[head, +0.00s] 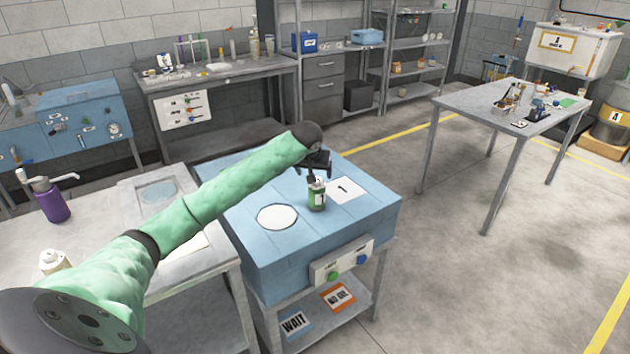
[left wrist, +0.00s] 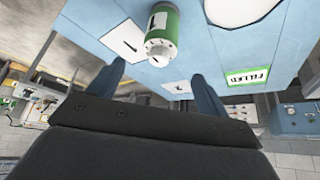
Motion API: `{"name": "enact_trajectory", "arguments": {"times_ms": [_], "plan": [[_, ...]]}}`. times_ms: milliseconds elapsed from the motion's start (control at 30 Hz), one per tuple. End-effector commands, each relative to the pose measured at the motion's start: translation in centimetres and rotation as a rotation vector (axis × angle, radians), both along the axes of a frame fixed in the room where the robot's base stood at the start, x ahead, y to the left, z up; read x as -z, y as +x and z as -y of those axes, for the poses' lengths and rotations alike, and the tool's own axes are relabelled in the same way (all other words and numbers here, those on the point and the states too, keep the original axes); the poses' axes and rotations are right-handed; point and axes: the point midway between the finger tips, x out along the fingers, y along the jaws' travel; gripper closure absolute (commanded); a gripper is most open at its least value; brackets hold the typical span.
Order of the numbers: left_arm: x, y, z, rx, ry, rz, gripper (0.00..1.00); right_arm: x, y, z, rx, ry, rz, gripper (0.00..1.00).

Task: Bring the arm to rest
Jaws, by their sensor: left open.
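My left arm, in a green sleeve, reaches in from the lower left of the head view. Its gripper (head: 317,162) is over the blue-topped station (head: 290,240). A small green bottle (head: 317,195) with a white label stands upright on that top, just below the gripper. In the left wrist view the gripper's two blue fingers (left wrist: 158,80) are apart, with nothing between them. The green bottle (left wrist: 160,35) shows beyond the fingertips, apart from them. My right gripper is in neither view.
A white round disc (head: 277,217) and a white marked card (head: 346,190) lie on the blue top. A grey bench with a purple pump bottle (head: 50,199) is at left. A metal table (head: 478,105) with small items stands at right. Open floor lies between.

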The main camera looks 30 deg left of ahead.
Motion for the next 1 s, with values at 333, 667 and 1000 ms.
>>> {"name": "enact_trajectory", "arguments": {"times_ms": [333,667,1000], "plan": [[-0.8,-0.4,0.1,0.000,0.000,0.000,0.22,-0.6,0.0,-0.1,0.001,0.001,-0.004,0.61],[-0.8,-0.4,0.2,0.001,0.000,0.000,0.22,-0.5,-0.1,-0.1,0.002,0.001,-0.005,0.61],[5.9,-3.8,6.3,0.125,0.010,-0.044,0.22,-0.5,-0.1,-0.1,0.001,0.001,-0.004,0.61]]}}
